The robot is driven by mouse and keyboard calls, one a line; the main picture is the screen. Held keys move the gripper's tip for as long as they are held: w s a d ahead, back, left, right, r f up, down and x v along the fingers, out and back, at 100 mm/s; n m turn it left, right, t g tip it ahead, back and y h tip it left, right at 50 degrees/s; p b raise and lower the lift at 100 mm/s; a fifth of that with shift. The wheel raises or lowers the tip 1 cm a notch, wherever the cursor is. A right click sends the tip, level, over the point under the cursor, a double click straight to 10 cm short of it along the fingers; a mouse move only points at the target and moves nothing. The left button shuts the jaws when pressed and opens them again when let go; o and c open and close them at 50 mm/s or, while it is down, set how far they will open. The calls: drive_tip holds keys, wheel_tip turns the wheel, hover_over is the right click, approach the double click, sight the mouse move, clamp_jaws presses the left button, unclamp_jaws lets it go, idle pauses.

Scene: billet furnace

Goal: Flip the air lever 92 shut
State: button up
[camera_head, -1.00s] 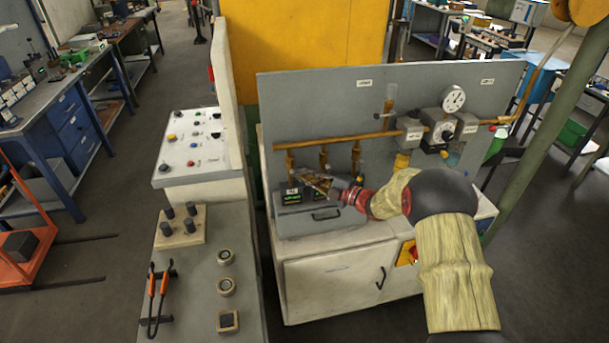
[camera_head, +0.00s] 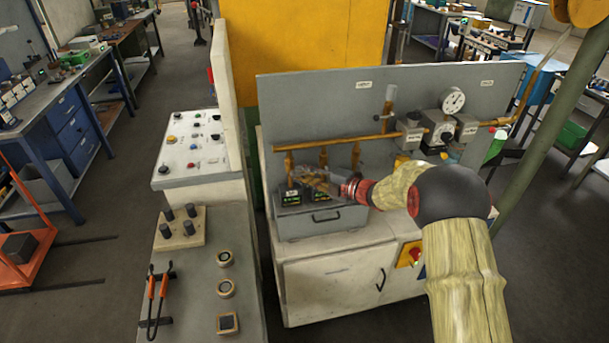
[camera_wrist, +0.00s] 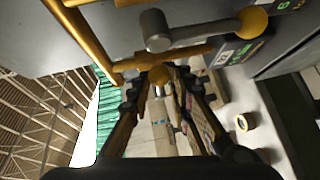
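In the wrist view, a lever with a grey hub (camera_wrist: 155,30) and an arm ending in a brass ball knob (camera_wrist: 253,22) crosses the top, in front of brass pipes. A second brass ball (camera_wrist: 158,76) shows between the fingertips of my gripper (camera_wrist: 160,84); contact cannot be told. The two fingers look apart, with no clear grip on anything. In the head view, my gripper (camera_head: 310,180) is at the lower ends of the brass drop pipes (camera_head: 323,157), above the grey box, and hides the levers there. No number 92 is readable.
A grey box (camera_head: 320,222) with small dark green-lettered displays (camera_head: 291,197) stands on the pale cabinet (camera_head: 330,285). A grey panel (camera_head: 320,100) rises behind, carrying a pressure gauge (camera_head: 453,100) and regulators. A control console (camera_head: 190,150) stands left. Floor shows left of it.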

drive_tip(key=shift+o, duration=0.4)
drive_tip(key=v, duration=1.2)
drive_tip(key=shift+w, duration=0.1)
